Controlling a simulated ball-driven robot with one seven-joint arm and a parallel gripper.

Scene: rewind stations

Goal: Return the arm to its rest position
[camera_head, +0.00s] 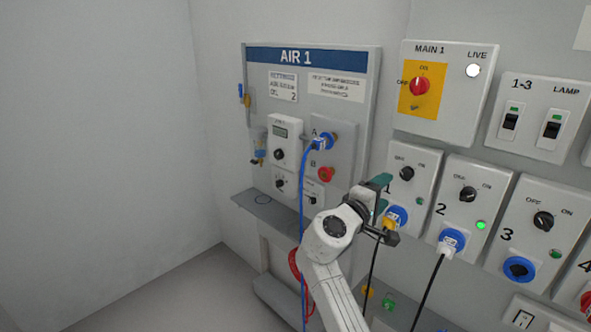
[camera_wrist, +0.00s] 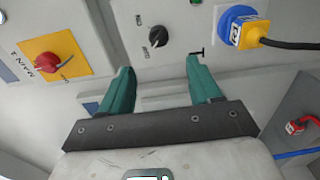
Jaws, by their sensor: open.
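My arm (camera_head: 333,262) reaches up in front of the wall panels in the head view. My gripper (camera_head: 381,188) is at its end, beside the left edge of station 1. In the wrist view my gripper (camera_wrist: 160,80) shows two teal fingers spread wide apart with nothing between them. Beyond the fingertips is a black rotary knob (camera_wrist: 158,38). A yellow plug (camera_wrist: 250,34) with a black cable sits in a blue socket just past the right fingertip. The same yellow plug (camera_head: 388,224) is partly hidden by my gripper in the head view.
The AIR 1 board (camera_head: 262,70) stands left, with a blue hose (camera_head: 302,200) hanging behind my arm. MAIN 1 (camera_head: 465,110) is above right. Station 2 (camera_head: 458,200) has a plugged white connector (camera_head: 447,246) and a lit green lamp. Bare wall and floor lie at far left.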

